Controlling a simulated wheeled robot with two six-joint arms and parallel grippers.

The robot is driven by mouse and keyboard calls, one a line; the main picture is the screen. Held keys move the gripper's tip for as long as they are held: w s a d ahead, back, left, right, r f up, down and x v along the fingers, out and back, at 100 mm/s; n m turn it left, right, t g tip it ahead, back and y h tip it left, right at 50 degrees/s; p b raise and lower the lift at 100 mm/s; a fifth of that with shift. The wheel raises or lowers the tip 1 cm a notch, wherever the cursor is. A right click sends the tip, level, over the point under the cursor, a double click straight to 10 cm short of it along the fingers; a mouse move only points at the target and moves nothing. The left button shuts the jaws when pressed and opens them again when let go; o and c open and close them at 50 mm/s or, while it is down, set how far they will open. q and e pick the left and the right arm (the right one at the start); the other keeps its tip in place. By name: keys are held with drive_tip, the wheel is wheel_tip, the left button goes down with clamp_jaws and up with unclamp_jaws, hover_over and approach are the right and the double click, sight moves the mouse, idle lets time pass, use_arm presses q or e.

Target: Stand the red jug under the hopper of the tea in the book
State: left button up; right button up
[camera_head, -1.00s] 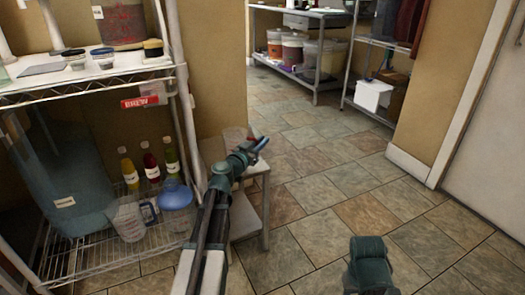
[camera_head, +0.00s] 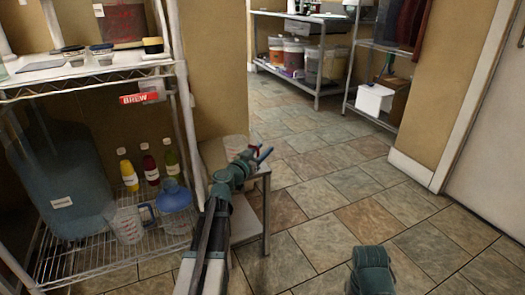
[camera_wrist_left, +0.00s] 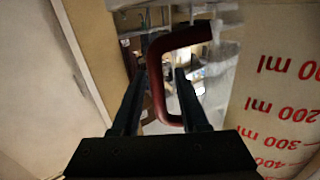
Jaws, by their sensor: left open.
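A clear measuring jug (camera_head: 236,147) stands on a small low table, partly hidden by my left arm. In the left wrist view its wall with red ml marks (camera_wrist_left: 285,115) fills the right side, and its red handle (camera_wrist_left: 156,85) is close in front. My left gripper (camera_head: 259,156) is at the handle. In the left wrist view its two fingers (camera_wrist_left: 162,72) are apart, one on each side of the handle. Only a link of my right arm shows at the bottom; its gripper is out of view. I cannot identify a book or a hopper of tea.
A wire rack at left holds a large blue bottle (camera_head: 62,175), another measuring jug (camera_head: 127,224), a round blue container (camera_head: 174,207) and three small bottles. A red BREW label (camera_head: 132,99) hangs on it. Lidded buckets (camera_head: 294,53) stand on a far shelf. Open tiled floor lies between.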

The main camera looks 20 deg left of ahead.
use_arm(q)
drive_tip(key=shift+r+p, duration=0.3)
drive_tip(key=s+a, duration=0.1)
drive_tip(key=s, duration=1.1)
drive_tip(key=shift+a+f, duration=0.15)
drive_tip(key=shift+a, duration=0.05)
